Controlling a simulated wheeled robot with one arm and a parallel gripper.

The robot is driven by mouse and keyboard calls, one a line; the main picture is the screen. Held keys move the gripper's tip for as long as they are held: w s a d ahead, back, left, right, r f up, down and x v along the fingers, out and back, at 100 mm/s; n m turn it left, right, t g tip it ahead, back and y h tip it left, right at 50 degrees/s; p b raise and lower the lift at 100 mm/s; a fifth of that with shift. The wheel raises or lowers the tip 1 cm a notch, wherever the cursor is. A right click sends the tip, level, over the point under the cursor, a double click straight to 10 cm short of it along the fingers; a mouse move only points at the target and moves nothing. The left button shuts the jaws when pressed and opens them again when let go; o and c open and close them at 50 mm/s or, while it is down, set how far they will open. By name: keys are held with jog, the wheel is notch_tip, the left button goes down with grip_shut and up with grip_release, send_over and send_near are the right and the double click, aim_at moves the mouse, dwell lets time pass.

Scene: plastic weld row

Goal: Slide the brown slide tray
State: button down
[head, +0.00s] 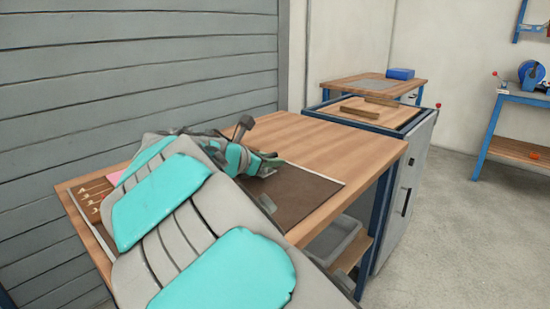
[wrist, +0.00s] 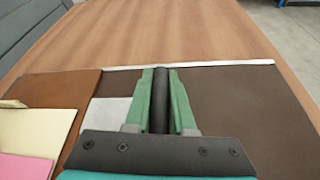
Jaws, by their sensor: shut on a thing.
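The brown slide tray (head: 310,190) is a flat dark brown panel on the wooden workbench, with a pale strip along its edge. In the wrist view the tray (wrist: 245,95) fills the right side and middle, with the pale strip at its far edge. My gripper (wrist: 160,90) has its green fingers closed on a dark upright bar, which appears to be the tray's handle. Where the bar joins the tray is hidden. In the head view my gripper (head: 268,165) is over the tray, and my arm covers much of the tray's left side.
The wooden bench top (head: 330,145) is clear beyond the tray. Left of the tray in the wrist view lie a lighter brown panel (wrist: 50,95), a grey-white piece (wrist: 105,112), a cream sheet (wrist: 30,130) and a pink sheet (wrist: 22,167). A grey bin (head: 338,243) sits below the bench.

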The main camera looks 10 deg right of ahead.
jog(key=shift+w+a, duration=0.7)
jog(key=shift+w, duration=0.3)
jog(key=c, duration=0.8)
grip_release()
jog(key=shift+o, duration=0.2)
jog(key=v, duration=0.7)
jog(key=shift+s+r, duration=0.1)
jog(key=shift+s+a+r, duration=0.1)
jog(key=shift+s+a, duration=0.1)
jog(key=shift+a, duration=0.05)
